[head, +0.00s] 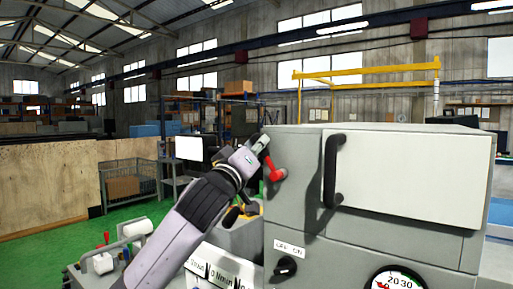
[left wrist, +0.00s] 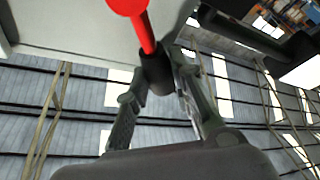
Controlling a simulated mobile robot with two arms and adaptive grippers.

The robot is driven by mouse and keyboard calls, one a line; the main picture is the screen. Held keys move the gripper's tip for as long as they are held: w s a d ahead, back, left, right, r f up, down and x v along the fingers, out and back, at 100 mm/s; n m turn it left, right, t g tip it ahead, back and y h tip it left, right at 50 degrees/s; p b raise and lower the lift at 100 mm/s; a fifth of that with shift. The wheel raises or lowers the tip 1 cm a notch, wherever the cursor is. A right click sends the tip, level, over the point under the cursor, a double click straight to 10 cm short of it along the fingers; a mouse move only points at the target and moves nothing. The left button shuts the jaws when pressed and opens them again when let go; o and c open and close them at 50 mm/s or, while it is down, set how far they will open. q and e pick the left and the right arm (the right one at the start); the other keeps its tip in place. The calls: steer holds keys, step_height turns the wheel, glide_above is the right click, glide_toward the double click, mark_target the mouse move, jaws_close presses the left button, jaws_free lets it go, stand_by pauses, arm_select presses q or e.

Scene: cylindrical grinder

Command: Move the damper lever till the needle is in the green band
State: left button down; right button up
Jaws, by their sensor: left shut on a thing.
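The red damper lever (head: 277,174) is on the left part of the grey machine front, tilted up to the left. My left gripper (head: 262,143) is at its upper end. In the left wrist view the red lever (left wrist: 147,32) ends in a black grip (left wrist: 156,72), and the fingers of my left gripper (left wrist: 160,88) are shut around that grip. A round gauge (head: 401,281) is cut off by the bottom edge of the head view. It shows 20 and 30 and a bit of red at its lower left. No green band is visible. My right gripper is out of view.
A light panel with a black handle (head: 332,170) is right of the lever. A black rotary knob (head: 286,266) under an OFF ON label is below it. A yellow frame (head: 365,75) rises behind the machine. Green floor (head: 60,240) is open at left.

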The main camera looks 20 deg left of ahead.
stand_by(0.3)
arm_select(q)
steer(key=shift+s+d+r+m+h, duration=0.2)
steer(key=shift+d+m+h, duration=0.25)
steer(key=shift+m, duration=0.55)
steer(key=shift+s+d+r+m+h, duration=0.1)
steer(key=shift+d+r+m+h, duration=0.2)
steer(key=shift+m+h, duration=0.5)
steer(key=shift+y, duration=0.25)
steer(key=c, duration=1.4)
jaws_free()
steer(key=shift+f, duration=0.1)
steer(key=v, duration=1.2)
steer(key=shift+f, duration=0.15)
steer(key=shift+d, duration=0.1)
